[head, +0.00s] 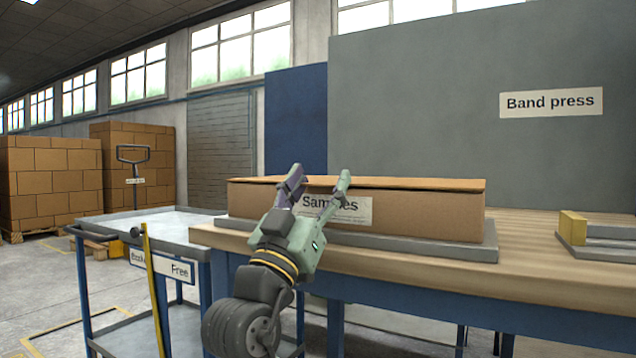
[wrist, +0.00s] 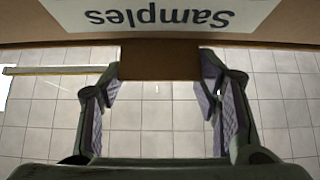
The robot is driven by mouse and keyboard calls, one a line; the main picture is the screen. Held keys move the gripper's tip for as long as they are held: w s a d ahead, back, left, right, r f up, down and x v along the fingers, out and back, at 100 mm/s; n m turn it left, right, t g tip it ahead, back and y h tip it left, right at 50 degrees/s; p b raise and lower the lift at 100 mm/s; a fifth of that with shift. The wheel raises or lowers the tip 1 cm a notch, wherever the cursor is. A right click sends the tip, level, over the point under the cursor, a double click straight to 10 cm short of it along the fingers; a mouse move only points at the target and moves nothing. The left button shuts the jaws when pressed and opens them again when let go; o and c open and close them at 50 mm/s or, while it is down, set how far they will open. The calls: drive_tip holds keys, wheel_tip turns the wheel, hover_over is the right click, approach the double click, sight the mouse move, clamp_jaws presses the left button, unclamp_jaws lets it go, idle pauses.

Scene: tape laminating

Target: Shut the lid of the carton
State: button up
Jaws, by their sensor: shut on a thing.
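The brown carton (head: 430,214) with a "Samples" label (head: 352,209) lies on a grey base on the wooden bench. Its lid (head: 420,184) lies nearly flat over the top; I cannot tell whether its front edge is fully down. My gripper (head: 320,173) is at the carton's front, its two fingers pointing up across the label. In the wrist view, a brown cardboard tab (wrist: 160,60) sits between the fingertips, which are shut on its two sides. The label appears upside down there. The tab is not clear in the head view.
A "Free" trolley (head: 180,222) stands left of the bench (head: 560,280). A grey tray with a yellow block (head: 572,227) is on the bench at right. The "Band press" panel (head: 450,110) rises behind. Bench top between carton and tray is clear.

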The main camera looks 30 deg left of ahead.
drive_tip(key=shift+w+f, duration=0.25)
drive_tip(key=o, duration=1.7)
drive_tip(key=shift+r, duration=0.1)
drive_tip(key=shift+s, duration=0.1)
drive_tip(key=v, duration=1.2)
